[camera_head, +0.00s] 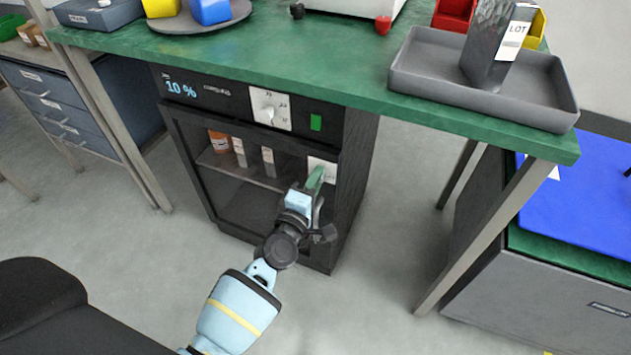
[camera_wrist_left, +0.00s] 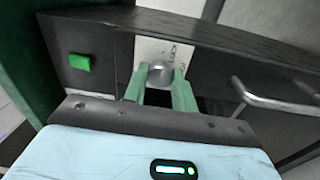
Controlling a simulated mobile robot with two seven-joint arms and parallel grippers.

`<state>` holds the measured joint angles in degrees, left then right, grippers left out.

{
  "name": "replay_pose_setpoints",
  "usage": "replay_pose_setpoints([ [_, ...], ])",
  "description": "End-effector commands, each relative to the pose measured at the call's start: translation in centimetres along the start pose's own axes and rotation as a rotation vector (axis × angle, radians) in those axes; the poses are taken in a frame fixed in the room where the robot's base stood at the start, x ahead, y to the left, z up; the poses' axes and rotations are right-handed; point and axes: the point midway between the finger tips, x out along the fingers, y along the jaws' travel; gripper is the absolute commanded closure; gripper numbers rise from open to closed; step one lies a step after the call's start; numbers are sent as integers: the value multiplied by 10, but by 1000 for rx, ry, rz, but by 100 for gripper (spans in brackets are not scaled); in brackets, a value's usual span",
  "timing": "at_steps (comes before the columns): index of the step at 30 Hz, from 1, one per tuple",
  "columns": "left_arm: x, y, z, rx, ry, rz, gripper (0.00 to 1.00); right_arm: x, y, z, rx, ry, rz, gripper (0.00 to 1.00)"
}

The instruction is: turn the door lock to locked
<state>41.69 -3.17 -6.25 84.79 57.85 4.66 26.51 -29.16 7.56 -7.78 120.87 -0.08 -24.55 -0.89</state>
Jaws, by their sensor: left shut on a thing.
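The cabinet (camera_head: 345,205) under the green bench has a dark front door with a clear pane. The door lock is a round silver knob (camera_wrist_left: 160,74) on a white plate (camera_wrist_left: 172,50); the plate also shows in the head view (camera_head: 325,164) at the door's upper right. My left gripper (camera_head: 316,180) reaches it from the front. In the left wrist view its green fingers (camera_wrist_left: 159,84) are shut on the knob, one on each side. The plate's lettering is too small to read, so I cannot tell the lock's setting. My right gripper is not in view.
A metal bar handle (camera_wrist_left: 275,102) is close on the right in the wrist view. A white dial panel (camera_head: 270,109) and green button (camera_head: 316,122) are above the door. The green bench top (camera_head: 290,50) overhangs. Floor in front is open.

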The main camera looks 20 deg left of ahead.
Motion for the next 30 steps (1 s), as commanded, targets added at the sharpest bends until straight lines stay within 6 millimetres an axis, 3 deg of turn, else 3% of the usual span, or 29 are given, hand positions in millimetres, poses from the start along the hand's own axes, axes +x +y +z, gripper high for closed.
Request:
replay_pose_setpoints([
  [12, 0, 0, 1, -198, 7, 2, 96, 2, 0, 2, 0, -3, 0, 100],
  [29, 0, 1, 1, -227, 8, 2, 96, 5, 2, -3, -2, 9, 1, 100],
  [30, 0, 1, 1, -227, 8, 2, 71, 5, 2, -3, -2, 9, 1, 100],
])
